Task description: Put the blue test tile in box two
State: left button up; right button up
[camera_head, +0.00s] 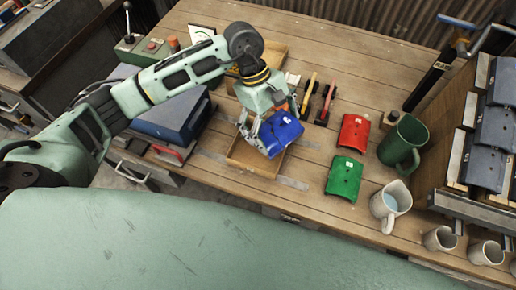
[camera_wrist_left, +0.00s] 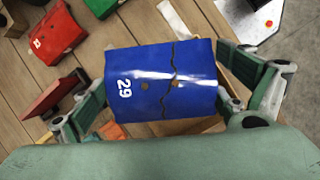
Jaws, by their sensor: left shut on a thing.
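The blue test tile (camera_head: 283,132) is a curved plate with a white 29 and a dark crack line, seen in the left wrist view (camera_wrist_left: 160,80). My left gripper (camera_head: 264,124) is shut on it, with a finger at each side of the tile. The tile is tilted and held over a shallow open wooden box (camera_head: 249,171) near the table's front edge. A second wooden box (camera_head: 275,48) stands behind, partly hidden by my left arm. I cannot read which box is two. My right gripper is not in view.
A red tile (camera_head: 353,132) and a green tile (camera_head: 344,178) lie to the right, near a green mug (camera_head: 402,143) and a white mug (camera_head: 389,203). A rack of dark tiles (camera_head: 487,147) stands far right. A blue case (camera_head: 172,115) is at left.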

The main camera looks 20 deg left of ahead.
aim_at(263, 134)
pick_arm(q)
jog(key=w+d+r+n+t+b, duration=0.1)
jog(key=w+d+n+b, duration=0.1)
jog(key=w+d+n, duration=0.35)
jog(key=shift+n, duration=0.25)
jog(key=s+a+f+p, duration=0.1)
jog(key=a+f, duration=0.1)
jog(key=a, duration=0.1)
jog(key=s+a+f+p, duration=0.1)
jog(key=s+a+f, duration=0.1)
jog(key=a, duration=0.1)
jog(key=s+a+f+p, duration=0.2)
jog(key=a, duration=0.1)
jog(key=shift+s+a+f, duration=0.2)
jog(key=shift+a+f, duration=0.05)
jog(key=shift+a, duration=0.05)
notch_tip(263, 134, down, 4)
jog(key=shift+a+r+p, duration=0.1)
jog(key=shift+r+p, duration=0.05)
jog(key=shift+p, duration=0.6)
jog(key=shift+f, duration=0.3)
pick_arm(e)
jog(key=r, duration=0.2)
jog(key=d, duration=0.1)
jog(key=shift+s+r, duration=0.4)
